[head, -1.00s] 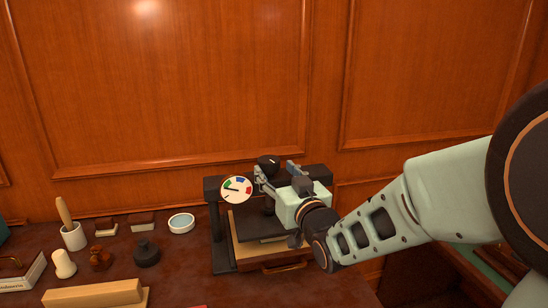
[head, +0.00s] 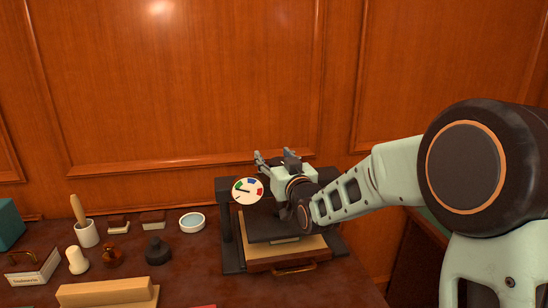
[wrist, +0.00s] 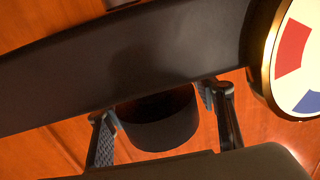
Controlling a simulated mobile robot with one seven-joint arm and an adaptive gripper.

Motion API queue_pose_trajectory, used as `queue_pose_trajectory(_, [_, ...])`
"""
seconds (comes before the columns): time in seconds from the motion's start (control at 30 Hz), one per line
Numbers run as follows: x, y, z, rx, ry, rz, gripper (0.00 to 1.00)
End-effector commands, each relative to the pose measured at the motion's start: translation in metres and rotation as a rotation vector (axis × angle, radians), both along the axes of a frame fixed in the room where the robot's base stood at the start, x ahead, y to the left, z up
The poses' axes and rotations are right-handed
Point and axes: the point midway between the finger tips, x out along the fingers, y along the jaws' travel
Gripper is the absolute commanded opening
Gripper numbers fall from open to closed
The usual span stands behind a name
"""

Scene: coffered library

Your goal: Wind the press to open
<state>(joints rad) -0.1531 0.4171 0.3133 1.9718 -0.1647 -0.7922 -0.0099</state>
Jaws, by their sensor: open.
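The press is a dark frame with a crossbar (head: 228,184), a round white dial (head: 247,191) with coloured sectors, a dark plate (head: 270,226) and a wooden-looking bed (head: 285,252) with a brass handle. The dial's needle points left. My gripper (head: 275,156) is above the crossbar, to the right of the dial, and hides the knob there in the head view. In the wrist view a black round knob (wrist: 160,122) lies between my gripper's (wrist: 163,115) two spread fingers, with a gap visible at its left. The crossbar (wrist: 120,55) and part of the dial (wrist: 298,50) also show.
To the left on the desk (head: 200,280) stand a white cup with a wooden handle (head: 87,233), a small bowl (head: 192,222), several stamps, and a wooden block (head: 108,291) in front. The panelled wall (head: 200,90) rises close behind the press.

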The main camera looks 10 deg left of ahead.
Motion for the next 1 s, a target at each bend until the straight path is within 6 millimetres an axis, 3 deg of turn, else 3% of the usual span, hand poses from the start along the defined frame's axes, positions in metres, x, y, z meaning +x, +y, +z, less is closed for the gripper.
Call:
queue_pose_trajectory(0.1, [-0.0001,-0.0001,-0.0001,0.000,0.000,0.000,0.51])
queue_pose_trajectory(0.47, [-0.0003,-0.0002,-0.0002,-0.001,0.001,0.000,0.12])
queue_pose_trajectory(0.63, [-0.0007,-0.0004,-0.0011,-0.001,0.002,0.000,0.06])
queue_pose_trajectory(1.0, [-0.0013,-0.0006,-0.0031,-0.002,0.006,0.018,0.05])
